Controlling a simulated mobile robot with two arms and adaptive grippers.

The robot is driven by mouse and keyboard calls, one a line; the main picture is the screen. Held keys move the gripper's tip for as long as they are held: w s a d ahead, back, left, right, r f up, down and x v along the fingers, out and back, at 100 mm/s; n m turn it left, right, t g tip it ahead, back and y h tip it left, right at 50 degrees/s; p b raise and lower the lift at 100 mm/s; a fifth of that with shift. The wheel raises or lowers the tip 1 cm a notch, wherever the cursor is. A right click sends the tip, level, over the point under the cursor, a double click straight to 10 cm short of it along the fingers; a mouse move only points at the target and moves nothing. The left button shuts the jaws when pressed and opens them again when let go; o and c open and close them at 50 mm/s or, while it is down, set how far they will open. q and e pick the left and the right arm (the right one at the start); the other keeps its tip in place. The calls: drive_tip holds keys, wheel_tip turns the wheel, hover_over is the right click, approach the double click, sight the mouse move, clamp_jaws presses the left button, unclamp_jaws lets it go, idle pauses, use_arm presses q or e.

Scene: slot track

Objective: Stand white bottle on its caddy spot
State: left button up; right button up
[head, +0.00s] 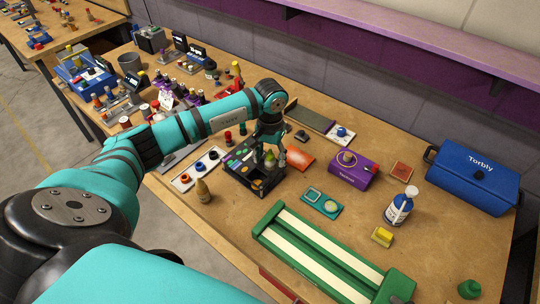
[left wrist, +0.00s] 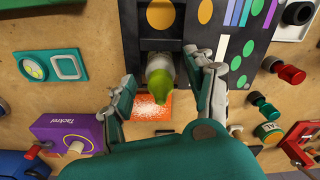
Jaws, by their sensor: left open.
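A pale bottle with a green cap (head: 270,159) is upright at the black caddy (head: 238,172), near its right side. In the left wrist view the same bottle (left wrist: 160,72) shows a whitish body and a green tip, beside the caddy's dark open compartment (left wrist: 159,14). My left gripper (left wrist: 160,66) is open, with one finger on each side of the bottle; I cannot tell whether they touch it. The bottle's base is hidden. Another white bottle with a blue label (head: 398,208) stands apart at the right. My right gripper is not in view.
An orange sheet (head: 301,159) and a purple box (head: 353,172) lie right of the caddy. A green rack (head: 318,251) lies at the front. A blue case (head: 474,178) stands at the right. Several small items crowd the left.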

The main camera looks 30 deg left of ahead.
use_arm(q)
drive_tip(key=shift+r, duration=0.2)
drive_tip(key=shift+w+r, duration=0.1)
drive_tip(key=shift+r, duration=0.15)
wheel_tip(320, 180, up, 11)
drive_tip(key=b, duration=0.3)
drive_tip(key=shift+f, duration=0.2)
drive_tip(key=shift+r, duration=0.4)
